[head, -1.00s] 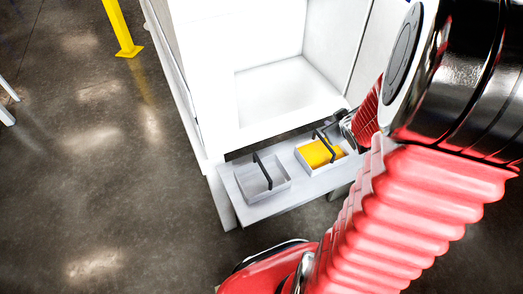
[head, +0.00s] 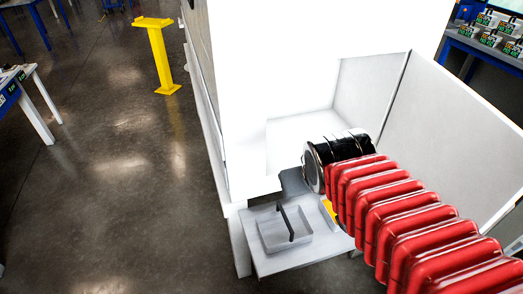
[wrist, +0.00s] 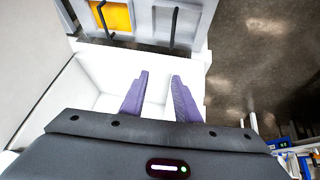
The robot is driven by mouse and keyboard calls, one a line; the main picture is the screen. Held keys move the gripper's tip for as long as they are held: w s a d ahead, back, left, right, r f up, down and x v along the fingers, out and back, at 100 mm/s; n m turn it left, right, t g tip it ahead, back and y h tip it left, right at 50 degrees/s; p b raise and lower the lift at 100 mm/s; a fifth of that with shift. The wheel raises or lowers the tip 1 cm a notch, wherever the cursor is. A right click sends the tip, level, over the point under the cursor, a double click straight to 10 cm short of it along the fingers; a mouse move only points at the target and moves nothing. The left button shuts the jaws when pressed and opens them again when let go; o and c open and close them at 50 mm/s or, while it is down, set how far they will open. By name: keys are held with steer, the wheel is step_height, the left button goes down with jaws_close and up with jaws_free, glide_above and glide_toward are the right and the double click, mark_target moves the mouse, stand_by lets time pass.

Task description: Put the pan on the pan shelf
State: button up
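Two shallow grey pans with black bar handles sit side by side on a low white shelf (head: 262,262). The left pan (head: 285,232) is empty in the head view. The right one (head: 328,211) holds something yellow and is mostly hidden behind my arm. In the wrist view the yellow-filled pan (wrist: 112,16) is at top left and the empty pan (wrist: 163,30) is at top centre. My gripper (wrist: 158,76) shows two purple fingers spread apart with nothing between them. The fingers lie in front of the white bath interior, apart from both pans. My arm hides the fingers in the head view.
The white cabinet (head: 262,80) has an open bay above the shelf, with a tall side panel (head: 440,120) on the right. A yellow post (head: 163,60) stands at the back left. Tables stand at the far left and back right. The floor on the left is clear.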

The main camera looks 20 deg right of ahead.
steer(key=s+a+r+y, duration=0.1)
steer(key=s+a, duration=0.4)
steer(key=a, duration=0.1)
steer(key=shift+r+g+y, duration=0.15)
steer(key=shift+g+y, duration=0.25)
